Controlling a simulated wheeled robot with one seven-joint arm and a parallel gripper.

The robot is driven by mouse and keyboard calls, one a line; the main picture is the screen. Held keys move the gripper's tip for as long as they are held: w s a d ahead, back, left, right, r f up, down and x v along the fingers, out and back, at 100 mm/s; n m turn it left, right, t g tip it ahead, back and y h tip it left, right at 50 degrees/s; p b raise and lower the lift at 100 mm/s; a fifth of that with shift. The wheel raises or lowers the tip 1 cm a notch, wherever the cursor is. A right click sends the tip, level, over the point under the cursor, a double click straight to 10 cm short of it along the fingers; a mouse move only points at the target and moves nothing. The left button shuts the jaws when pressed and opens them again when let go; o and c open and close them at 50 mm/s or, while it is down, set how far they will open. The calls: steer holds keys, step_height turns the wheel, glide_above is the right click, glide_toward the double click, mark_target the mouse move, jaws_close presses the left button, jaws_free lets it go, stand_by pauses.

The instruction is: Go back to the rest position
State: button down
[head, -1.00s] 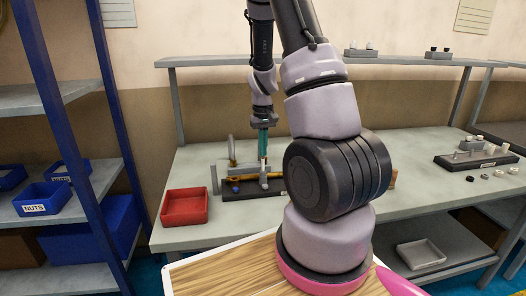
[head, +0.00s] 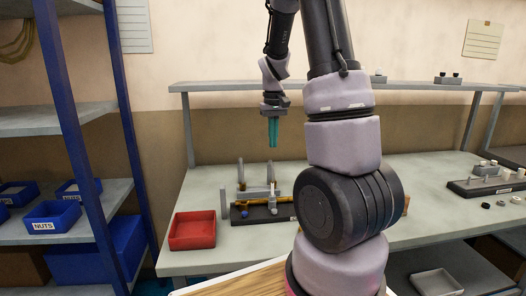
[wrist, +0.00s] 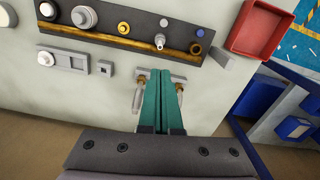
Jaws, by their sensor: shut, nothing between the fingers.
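My gripper (head: 273,132) has teal fingers that point down and are shut with nothing between them. In the head view it hangs in the air above the workbench (head: 320,180), over the back of a dark fixture board (head: 262,213) and clear of it. In the wrist view my closed fingers (wrist: 162,103) lie over a grey bracket with two metal posts (wrist: 143,92). The fixture board (wrist: 123,22) there carries a brass-coloured bar and several round parts.
A red tray (head: 192,231) stands left of the board. A blue-framed rack (head: 75,130) with blue bins (head: 52,215) is at the left. A shelf (head: 225,86) runs along the bench's back. Another dark fixture (head: 487,187) and small parts are at the right.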

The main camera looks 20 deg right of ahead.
steer(key=s+a+r+m+t+y, duration=0.1)
steer(key=s+a+r+t, duration=0.2)
steer(key=s+a+r, duration=0.3)
steer(key=s+a+r+m+t+y, duration=0.1)
steer(key=s+a+r+t, duration=0.3)
steer(key=s+a+r, duration=0.3)
steer(key=s+r, duration=0.5)
steer(key=s, duration=0.1)
steer(key=shift+s+a+r+m, duration=0.15)
steer(key=shift+s+m, duration=0.15)
